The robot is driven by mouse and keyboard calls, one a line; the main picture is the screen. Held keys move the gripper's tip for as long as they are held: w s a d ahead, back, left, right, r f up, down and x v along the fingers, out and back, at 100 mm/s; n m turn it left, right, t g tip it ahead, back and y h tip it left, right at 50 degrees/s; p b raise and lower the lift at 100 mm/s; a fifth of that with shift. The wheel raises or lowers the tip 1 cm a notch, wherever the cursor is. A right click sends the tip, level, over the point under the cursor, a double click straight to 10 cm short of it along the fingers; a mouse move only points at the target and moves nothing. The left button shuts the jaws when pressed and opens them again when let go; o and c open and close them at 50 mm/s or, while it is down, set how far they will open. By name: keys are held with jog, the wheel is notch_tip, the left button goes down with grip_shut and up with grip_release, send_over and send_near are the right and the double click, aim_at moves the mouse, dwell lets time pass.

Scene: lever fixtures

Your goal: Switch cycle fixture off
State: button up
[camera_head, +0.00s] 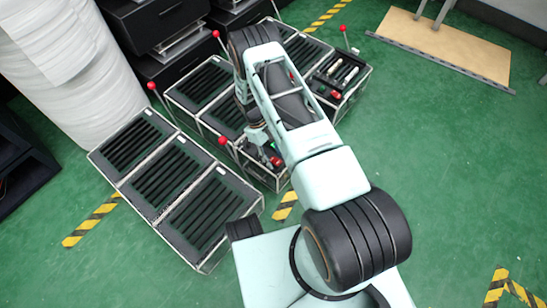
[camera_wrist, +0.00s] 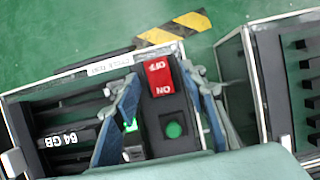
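The cycle fixture (camera_wrist: 40,88) is an open-topped box with a label strip (camera_wrist: 108,64) on its rim, which seems to read "CYCLE TEST". Its red rocker switch (camera_wrist: 158,77) is marked OFF and ON, with the lettering upside down in the wrist view. Contact with the switch cannot be told. In the head view, my gripper (camera_head: 257,140) is over the fixture (camera_head: 262,176), partly hidden by my arm.
Several slotted boxes (camera_head: 163,170) stand left and behind, some with red-knobbed levers (camera_head: 152,87). Another box (camera_wrist: 262,75) stands close to the right in the wrist view. A wooden board (camera_head: 450,48) lies at the back right. Green floor (camera_head: 450,180) is clear at right.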

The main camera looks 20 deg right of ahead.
jog(key=shift+c, duration=0.3)
grip_shut()
jog(key=shift+r+t+p, duration=0.15)
jog(key=shift+t+p, duration=0.15)
jog(key=shift+p, duration=0.2)
jog(key=shift+s+d+r+t+y+p, duration=0.2)
jog(key=shift+t+y+p, duration=0.4)
jog(key=shift+p, duration=0.5)
jog(key=shift+s+d+f+t+y+p, duration=0.1)
jog(key=shift+s+t+y+p, duration=0.05)
jog(key=shift+t+y+p, duration=0.45)
jog(key=shift+s+d+f+t+y+p, duration=0.15)
jog(key=shift+t+y+p, duration=0.3)
jog(key=shift+t, duration=0.55)
jog(key=shift+o, duration=0.3)
grip_release()
